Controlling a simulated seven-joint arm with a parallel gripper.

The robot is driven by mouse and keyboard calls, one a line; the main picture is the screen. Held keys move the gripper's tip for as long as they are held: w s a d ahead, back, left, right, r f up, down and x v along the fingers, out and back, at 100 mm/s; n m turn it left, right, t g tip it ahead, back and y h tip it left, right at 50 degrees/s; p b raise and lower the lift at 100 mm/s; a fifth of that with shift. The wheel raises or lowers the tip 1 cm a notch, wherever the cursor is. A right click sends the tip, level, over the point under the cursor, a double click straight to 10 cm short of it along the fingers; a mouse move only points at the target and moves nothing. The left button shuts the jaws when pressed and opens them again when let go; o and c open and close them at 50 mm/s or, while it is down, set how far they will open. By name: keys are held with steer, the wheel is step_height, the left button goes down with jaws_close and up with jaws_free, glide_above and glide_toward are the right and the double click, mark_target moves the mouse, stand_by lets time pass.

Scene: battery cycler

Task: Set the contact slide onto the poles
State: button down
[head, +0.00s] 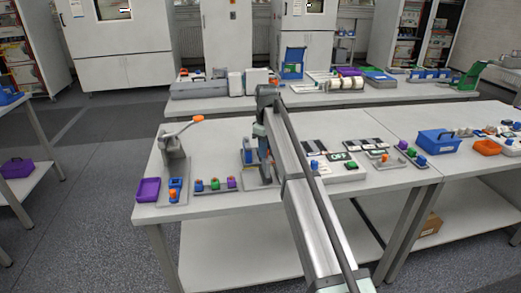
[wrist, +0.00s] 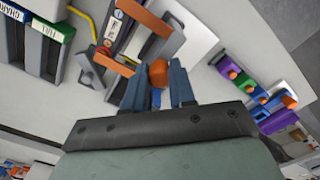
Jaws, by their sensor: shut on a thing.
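My gripper (wrist: 157,88) is shut on an orange-topped piece (wrist: 158,73) with a blue part below it, which I take to be the contact slide. Its lower end is hidden by the fingers. In the wrist view a grey fixture (wrist: 160,45) with orange bars and a cell-like dark block (wrist: 117,28) lies just beyond the fingertips; I take the poles to be there but cannot pick them out. I cannot tell whether the held piece touches the fixture. In the head view my arm largely hides this spot, with my gripper (head: 264,158) low over the table.
Left of my arm stand a grey press with an orange lever (head: 184,130), a purple bin (head: 148,189) and a row of coloured blocks (head: 214,185). Dark cell trays (head: 342,157) lie to the right, and a blue carrier (head: 438,141) stands farther right. The table's front edge is near.

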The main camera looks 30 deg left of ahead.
steer(key=shift+w+d, duration=0.2)
steer(key=shift+d, duration=0.05)
steer(key=c, duration=0.9)
jaws_free()
steer(key=shift+c, duration=0.2)
steer(key=shift+a+r, duration=0.1)
step_height(320, 180, up, 14)
steer(key=shift+f, duration=0.2)
